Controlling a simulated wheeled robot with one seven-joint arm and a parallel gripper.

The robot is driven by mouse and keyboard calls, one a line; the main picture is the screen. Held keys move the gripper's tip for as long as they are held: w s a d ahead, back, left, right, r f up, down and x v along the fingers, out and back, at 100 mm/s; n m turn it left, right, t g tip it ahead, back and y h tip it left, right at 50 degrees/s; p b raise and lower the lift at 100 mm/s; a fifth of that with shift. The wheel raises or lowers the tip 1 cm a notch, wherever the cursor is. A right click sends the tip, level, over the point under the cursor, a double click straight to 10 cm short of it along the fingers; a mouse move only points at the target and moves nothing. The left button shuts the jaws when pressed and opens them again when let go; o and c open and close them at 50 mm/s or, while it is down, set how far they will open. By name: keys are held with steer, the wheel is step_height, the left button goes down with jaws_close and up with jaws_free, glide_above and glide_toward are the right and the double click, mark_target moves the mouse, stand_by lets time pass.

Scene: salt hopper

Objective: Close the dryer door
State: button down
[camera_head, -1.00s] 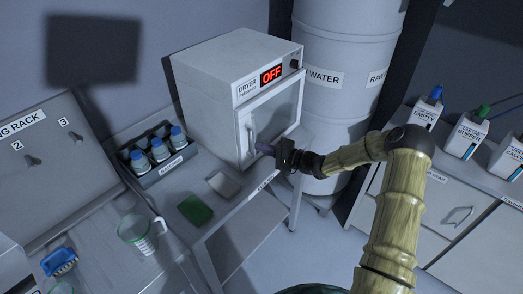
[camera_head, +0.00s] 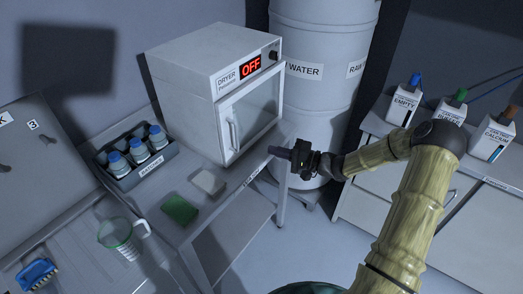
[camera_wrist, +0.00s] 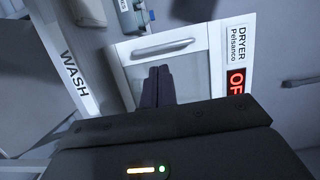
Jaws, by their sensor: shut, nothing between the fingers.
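The dryer (camera_head: 190,95) is a white box with a red OFF display, standing on the bench. Its door (camera_head: 256,105) has a glass pane and a vertical handle (camera_head: 233,134) on its left side. The door looks flush with the dryer front; I cannot tell if it is fully latched. In the wrist view the door (camera_wrist: 190,75) and its handle (camera_wrist: 163,46) lie beyond my fingers. My gripper (camera_head: 272,151) is shut and empty, in front of the bench edge, to the right of the handle and apart from it. The shut fingers also show in the wrist view (camera_wrist: 158,72).
A green sponge (camera_head: 180,209) and a pale block (camera_head: 208,182) lie on the bench before the dryer. A rack of blue-capped bottles (camera_head: 137,153) and a jug (camera_head: 120,238) stand left. Labelled bottles stand on the right cabinet.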

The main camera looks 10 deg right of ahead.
steer(key=shift+v, duration=1.6)
steer(key=shift+s, duration=0.1)
steer(key=shift+a, duration=0.15)
steer(key=s+a+f+n+g+h, duration=0.2)
steer(key=s+a+g+h, duration=0.15)
steer(key=s, duration=0.35)
steer(key=s+a+f+n+g+h, duration=0.1)
steer(key=s+a+n+g+h, duration=0.15)
steer(key=s+g, duration=0.35)
steer(key=s+d+r+t+h, duration=0.4)
steer(key=s+d+r+h, duration=0.3)
steer(key=s+h, duration=0.2)
steer(key=shift+s+n+h, duration=0.4)
steer(key=shift+s+n, duration=0.05)
steer(key=shift+s, duration=0.1)
